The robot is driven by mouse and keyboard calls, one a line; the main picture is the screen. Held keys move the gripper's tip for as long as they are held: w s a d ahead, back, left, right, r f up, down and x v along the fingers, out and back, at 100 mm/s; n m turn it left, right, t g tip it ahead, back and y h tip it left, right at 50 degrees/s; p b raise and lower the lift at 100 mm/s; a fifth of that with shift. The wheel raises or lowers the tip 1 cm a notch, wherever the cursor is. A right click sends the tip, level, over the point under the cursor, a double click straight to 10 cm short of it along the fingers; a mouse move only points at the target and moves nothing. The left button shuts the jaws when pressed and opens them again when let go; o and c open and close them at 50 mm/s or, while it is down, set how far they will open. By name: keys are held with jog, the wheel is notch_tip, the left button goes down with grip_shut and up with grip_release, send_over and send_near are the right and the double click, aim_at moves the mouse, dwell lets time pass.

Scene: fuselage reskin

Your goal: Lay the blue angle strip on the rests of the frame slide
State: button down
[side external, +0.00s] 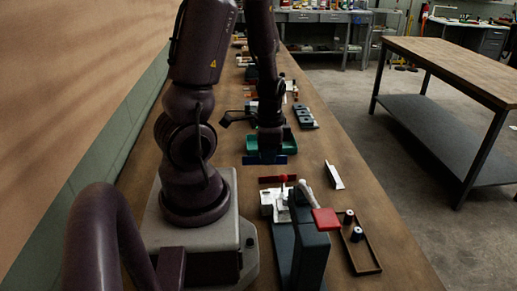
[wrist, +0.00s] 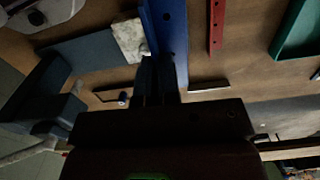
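The blue angle strip (side external: 264,160) is below my gripper (side external: 270,150) in the side view, lying crosswise in front of the green tray. In the wrist view the blue strip (wrist: 166,25) runs up from between the dark fingers of my gripper (wrist: 160,75), which appear closed on its near part. How high it is above the bench is hard to tell. A pale fixture (side external: 280,203), perhaps the frame slide, stands nearer the side camera beside a dark block (side external: 308,245) with a red handle. Its rests cannot be made out. A pale block (wrist: 128,38) shows left of the strip in the wrist view.
A red strip (side external: 278,179) lies between the blue strip and the pale fixture. A green tray (side external: 286,139) is behind the gripper. A pale angle piece (side external: 334,176) and a shallow tray (side external: 369,258) with dark-and-white cylinders are to the right. Bare bench lies between them.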

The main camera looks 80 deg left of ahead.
aim_at(285, 162)
jog(key=w+d+n, duration=0.1)
jog(key=n, duration=0.8)
jog(key=w+d+n, duration=0.1)
jog(key=n, duration=0.8)
jog(key=w+d+n, duration=0.1)
jog(key=w+n, duration=0.1)
jog(key=n, duration=0.6)
jog(key=shift+f+n, duration=0.25)
jog(key=shift+n, duration=0.15)
jog(key=n, duration=0.4)
jog(key=shift+a+n, duration=0.15)
jog(key=shift+n, duration=0.15)
jog(key=n, duration=0.5)
jog(key=shift+f, duration=2.8)
jog(key=shift+f, duration=0.65)
